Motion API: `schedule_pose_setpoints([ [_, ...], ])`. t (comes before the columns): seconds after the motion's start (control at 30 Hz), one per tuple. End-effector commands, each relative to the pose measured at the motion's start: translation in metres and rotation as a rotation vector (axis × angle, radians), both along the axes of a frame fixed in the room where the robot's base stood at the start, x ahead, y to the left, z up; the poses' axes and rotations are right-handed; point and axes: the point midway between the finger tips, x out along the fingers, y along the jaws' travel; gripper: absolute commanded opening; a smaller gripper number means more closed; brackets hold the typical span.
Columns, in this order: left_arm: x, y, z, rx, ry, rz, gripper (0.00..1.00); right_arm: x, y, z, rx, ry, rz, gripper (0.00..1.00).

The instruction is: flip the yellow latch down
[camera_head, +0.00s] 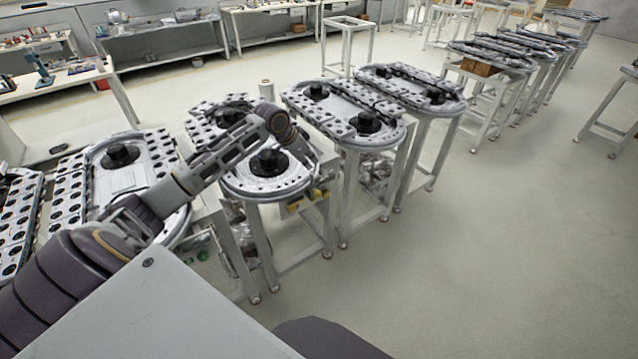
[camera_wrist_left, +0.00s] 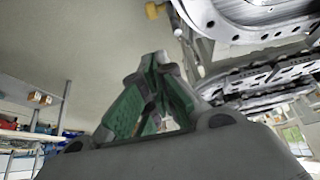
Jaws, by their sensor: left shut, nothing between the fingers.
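My left arm reaches in from the left over the ring tracks. My left gripper (camera_head: 314,168) is small and partly hidden by its wrist near the rounded front end of a ring track (camera_head: 262,189). In the left wrist view its green-padded fingers (camera_wrist_left: 155,58) come together at the tips with nothing between them. A small yellow part (camera_wrist_left: 153,11), which looks like the latch, is at the top edge of that view, beyond the fingertips and apart from them. A yellowish patch (camera_head: 293,209) shows under the track's front end; its position is hard to make out. My right gripper is not in view.
More ring tracks on white-legged stands are beside this one, one to the right (camera_head: 365,152) and one to the left (camera_head: 95,208). Workbenches (camera_head: 165,49) line the back. The floor (camera_head: 480,260) at the right front is clear.

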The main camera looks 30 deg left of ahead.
Motion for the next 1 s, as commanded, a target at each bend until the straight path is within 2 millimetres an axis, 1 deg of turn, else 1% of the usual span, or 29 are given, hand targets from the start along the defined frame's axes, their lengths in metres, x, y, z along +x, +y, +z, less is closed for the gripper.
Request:
schedule_pose_setpoints([
  [0.3, 0.0, 0.001, 0.0, 0.0, 0.0, 0.001, 0.0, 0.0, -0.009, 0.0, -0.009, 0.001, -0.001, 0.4],
  [0.57, 0.004, -0.001, -0.006, -0.002, 0.001, 0.002, 0.0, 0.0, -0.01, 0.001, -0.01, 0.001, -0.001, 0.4],
  [0.77, 0.012, -0.005, -0.022, -0.003, 0.001, 0.002, 0.0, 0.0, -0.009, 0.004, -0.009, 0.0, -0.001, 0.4],
  [1.0, 0.026, -0.01, -0.048, -0.002, 0.001, 0.002, 0.0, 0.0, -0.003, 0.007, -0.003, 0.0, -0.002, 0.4],
])
